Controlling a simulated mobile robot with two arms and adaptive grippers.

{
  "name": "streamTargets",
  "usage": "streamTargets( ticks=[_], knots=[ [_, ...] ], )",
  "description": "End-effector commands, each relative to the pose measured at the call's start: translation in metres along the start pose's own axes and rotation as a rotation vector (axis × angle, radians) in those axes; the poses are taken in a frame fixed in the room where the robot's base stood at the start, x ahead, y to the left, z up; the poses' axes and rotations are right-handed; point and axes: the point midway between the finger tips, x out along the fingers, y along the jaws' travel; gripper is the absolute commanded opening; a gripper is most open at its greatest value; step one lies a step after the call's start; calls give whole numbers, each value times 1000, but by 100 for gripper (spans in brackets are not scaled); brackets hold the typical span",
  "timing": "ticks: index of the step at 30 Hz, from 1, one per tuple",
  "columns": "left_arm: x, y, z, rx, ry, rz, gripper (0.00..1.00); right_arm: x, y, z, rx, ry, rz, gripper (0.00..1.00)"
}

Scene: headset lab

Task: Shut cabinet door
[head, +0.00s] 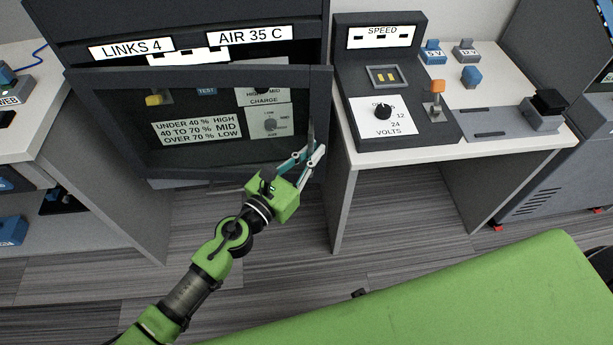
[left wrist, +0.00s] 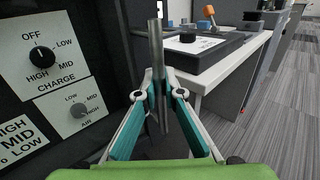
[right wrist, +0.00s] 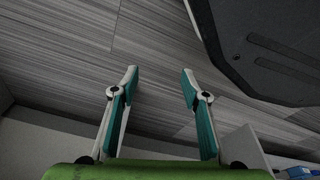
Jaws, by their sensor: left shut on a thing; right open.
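The cabinet door (head: 200,174) is a dark frame with a clear window, in front of the dark cabinet (head: 190,15) in the head view. Dials and a white label show through the window. I cannot tell how wide any gap is between door and cabinet. A grey upright bar handle (head: 311,122) is at the door's right side; it also shows in the left wrist view (left wrist: 156,50). My left gripper (head: 312,155) is shut on this handle, with its fingers around the lower part. My right gripper (right wrist: 160,80) is open and empty above the floor, outside the head view.
A white bench (head: 420,150) with a speed panel (head: 385,60) and a lever stands right of the cabinet, near the handle side. Another bench (head: 45,125) is on the left. Grey striped floor (head: 290,240) is clear below the door.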

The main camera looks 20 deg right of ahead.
Motion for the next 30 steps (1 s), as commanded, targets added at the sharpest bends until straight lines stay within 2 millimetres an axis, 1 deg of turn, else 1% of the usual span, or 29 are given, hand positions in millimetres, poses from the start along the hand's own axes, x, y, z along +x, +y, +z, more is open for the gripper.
streamTargets(
  ticks=[1,3,6,9,16,21,22,23,24,30],
  knots=[
    [11,6,-1,1,0,23,0,-2,-2,0,1,0,-3,42],
    [23,14,0,0,0,54,0,-4,-5,2,2,-5,-7,42],
    [38,24,-1,-1,0,93,0,-6,-7,7,2,-16,-10,42],
    [50,33,-1,-3,1,123,0,-8,-8,7,2,-19,-10,42],
    [65,47,-2,-2,2,165,0,-14,-5,-3,5,-8,-6,42],
    [65,48,-2,0,2,167,0,-16,-2,-7,5,0,-2,42],
    [65,48,-2,0,2,167,13,-16,-1,-7,5,0,-2,42],
    [64,48,-2,0,2,167,21,-16,-1,-7,5,0,-2,42],
    [64,48,-2,0,2,167,25,-16,-1,-7,4,0,-1,42],
    [65,47,-1,0,1,165,25,-15,-1,-6,4,-2,-1,42]
  ],
)
